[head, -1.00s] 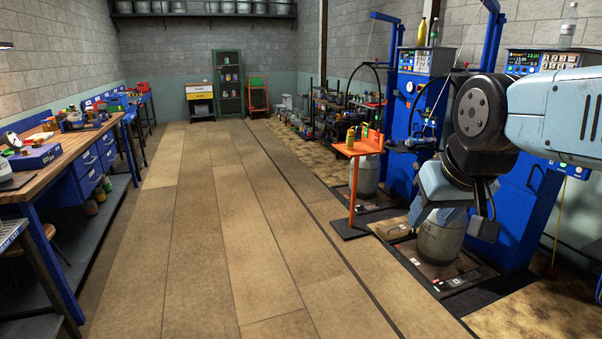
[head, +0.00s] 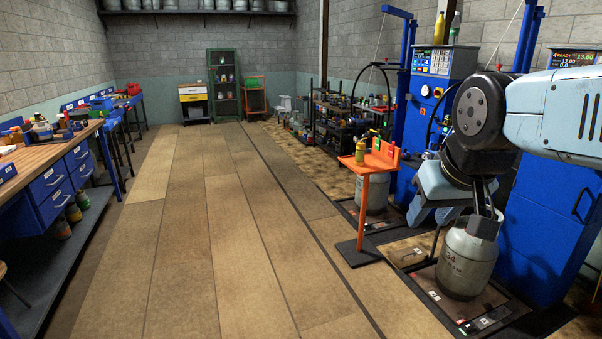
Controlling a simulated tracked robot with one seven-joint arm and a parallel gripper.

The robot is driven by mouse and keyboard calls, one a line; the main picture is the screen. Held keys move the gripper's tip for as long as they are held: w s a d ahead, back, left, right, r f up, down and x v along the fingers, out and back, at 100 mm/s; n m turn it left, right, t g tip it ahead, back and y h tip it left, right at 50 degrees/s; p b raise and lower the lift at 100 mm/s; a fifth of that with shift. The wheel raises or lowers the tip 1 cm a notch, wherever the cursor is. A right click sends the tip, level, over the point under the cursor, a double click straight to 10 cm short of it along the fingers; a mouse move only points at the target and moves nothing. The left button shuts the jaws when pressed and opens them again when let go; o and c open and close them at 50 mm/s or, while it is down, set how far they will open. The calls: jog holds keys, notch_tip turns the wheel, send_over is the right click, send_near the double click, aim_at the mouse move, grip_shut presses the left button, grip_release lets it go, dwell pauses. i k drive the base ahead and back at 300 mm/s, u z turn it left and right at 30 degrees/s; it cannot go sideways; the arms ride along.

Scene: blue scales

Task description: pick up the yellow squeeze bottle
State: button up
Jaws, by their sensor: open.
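A tall yellow bottle (head: 439,28) stands upright on top of the blue scale cabinet at the right. A smaller yellow bottle with a dark top (head: 360,152) stands on the orange stand (head: 366,167). I cannot tell from its size which of the two is the squeeze bottle. My gripper (head: 432,215) hangs at the right, pointing down, open, with nothing seen between its fingers. In the picture it lies right of and below the orange stand, apart from both bottles.
A grey gas cylinder (head: 468,262) stands on a floor scale just below my gripper. Blue scale cabinets (head: 545,235) line the right side. A clear bottle (head: 455,28) stands beside the tall yellow one. A workbench (head: 50,150) runs along the left. The plank floor (head: 215,235) between is clear.

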aim_at(359, 152)
jog(key=i, duration=3.2)
jog(key=z, duration=0.1)
